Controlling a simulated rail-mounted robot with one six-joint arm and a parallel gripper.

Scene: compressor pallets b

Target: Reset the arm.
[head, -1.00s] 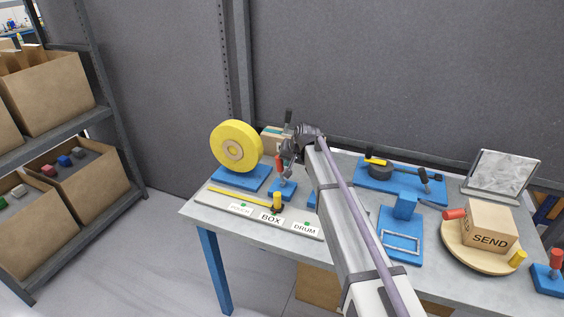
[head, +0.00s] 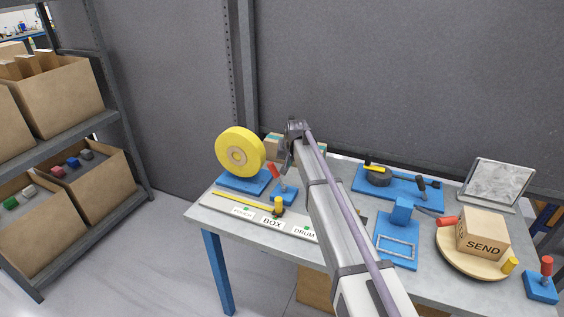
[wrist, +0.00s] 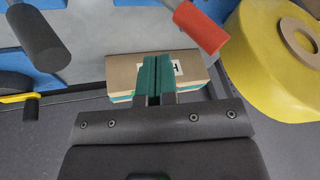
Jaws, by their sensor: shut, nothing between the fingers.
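My gripper (wrist: 157,75) shows in the wrist view with its two teal fingers pressed together and nothing between them. Beyond the fingertips lies a cardboard box (wrist: 122,72) with a white label, partly hidden by the fingers; I cannot tell whether they touch it. In the head view my arm reaches over the table toward the back left. The gripper's fingers are mostly hidden there, near a small carton (head: 274,143) beside the yellow disc (head: 240,152).
A red-handled lever (head: 274,171) stands near my wrist; its red grip (wrist: 201,26) is close right of the fingers. A black grip (wrist: 36,35) is at upper left. The BOX sign (head: 272,222) lies in front. A SEND box (head: 483,233) sits at right. A shelf (head: 118,116) stands left.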

